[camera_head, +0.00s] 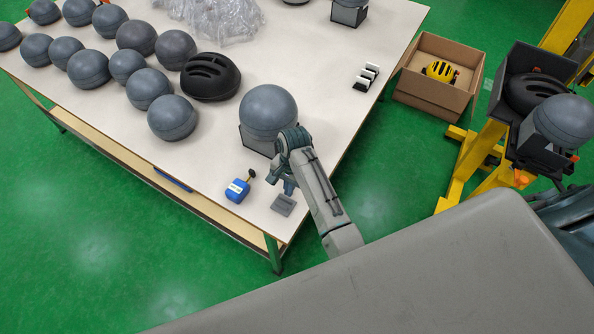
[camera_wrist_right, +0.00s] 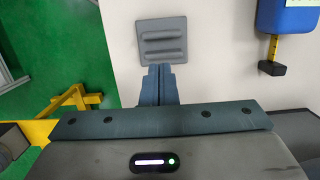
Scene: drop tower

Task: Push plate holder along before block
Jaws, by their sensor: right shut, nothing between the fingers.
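A small grey square plate (camera_head: 283,205) with raised ridges lies flat near the table's front corner. It shows larger in the right wrist view (camera_wrist_right: 161,42). My right gripper (camera_head: 287,188) is shut and empty, pointing down beside the plate. In the right wrist view its closed fingertips (camera_wrist_right: 160,69) are at the plate's near edge; I cannot tell if they touch it. I cannot tell which thing is the block; a dark grey block-like stand (camera_head: 256,141) under a large grey ball is behind the gripper, partly hidden by my arm. My left gripper is not in view.
A blue tool with a black knob (camera_head: 237,191) lies left of the plate. Several grey balls and a black helmet (camera_head: 210,77) stand farther back on the table (camera_head: 205,225). A cardboard box (camera_head: 432,98) and yellow frame (camera_head: 470,165) stand on the floor to the right.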

